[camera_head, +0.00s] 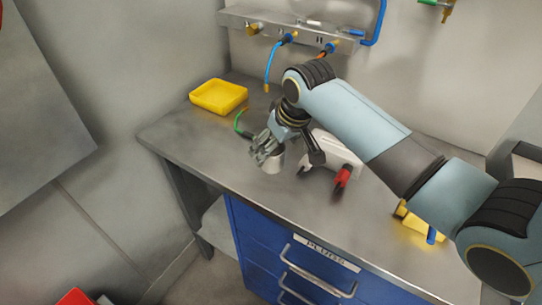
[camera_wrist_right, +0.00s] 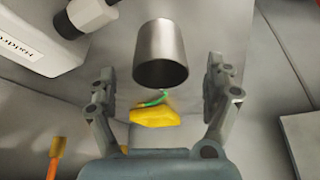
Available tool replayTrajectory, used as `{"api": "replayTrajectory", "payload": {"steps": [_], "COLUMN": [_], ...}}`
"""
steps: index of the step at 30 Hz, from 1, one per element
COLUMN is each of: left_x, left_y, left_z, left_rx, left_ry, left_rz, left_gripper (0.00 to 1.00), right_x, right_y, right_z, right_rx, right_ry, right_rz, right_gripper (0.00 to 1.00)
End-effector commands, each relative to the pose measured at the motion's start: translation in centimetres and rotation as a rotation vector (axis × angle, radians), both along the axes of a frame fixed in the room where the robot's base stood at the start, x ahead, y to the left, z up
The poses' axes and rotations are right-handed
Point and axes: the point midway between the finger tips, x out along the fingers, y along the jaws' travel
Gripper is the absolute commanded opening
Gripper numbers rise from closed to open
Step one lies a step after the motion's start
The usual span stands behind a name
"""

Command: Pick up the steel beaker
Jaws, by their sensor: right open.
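The steel beaker (camera_head: 273,163) stands on the grey bench top, partly hidden by my right gripper (camera_head: 264,152) in the head view. In the right wrist view the plain grey beaker (camera_wrist_right: 161,55) shows ahead of and between the open fingers of my right gripper (camera_wrist_right: 165,95). There is a visible gap on both sides of it, and the fingers do not appear to touch it. My left gripper is not in view.
A white device (camera_head: 334,152) with a red-tipped part (camera_head: 342,177) stands right beside the beaker. A yellow tray (camera_head: 219,96) lies at the back left. A green cable (camera_head: 240,124) is behind the gripper. Hoses hang from the wall rail (camera_head: 290,30). The front left bench top is clear.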

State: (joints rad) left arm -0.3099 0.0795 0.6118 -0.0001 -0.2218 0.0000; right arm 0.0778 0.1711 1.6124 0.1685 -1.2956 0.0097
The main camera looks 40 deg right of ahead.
Motion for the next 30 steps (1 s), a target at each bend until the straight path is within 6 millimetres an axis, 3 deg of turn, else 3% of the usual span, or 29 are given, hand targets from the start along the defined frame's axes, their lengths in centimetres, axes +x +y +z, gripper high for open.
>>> {"api": "replayTrajectory", "payload": {"steps": [7,17,30], "left_x": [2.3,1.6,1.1], "left_y": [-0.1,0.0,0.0], "left_z": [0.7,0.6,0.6], "left_rx": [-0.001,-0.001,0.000], "left_ry": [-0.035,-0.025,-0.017], "left_rz": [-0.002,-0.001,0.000], "left_gripper": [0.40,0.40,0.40], "right_x": [1.4,1.8,1.8], "right_y": [0.0,0.0,0.0], "right_z": [-3.3,-4.3,-4.3], "right_rx": [0.000,0.000,-0.001], "right_ry": [0.003,0.001,0.001], "right_rz": [0.000,0.000,0.001], "right_gripper": [0.85,0.85,0.30]}}
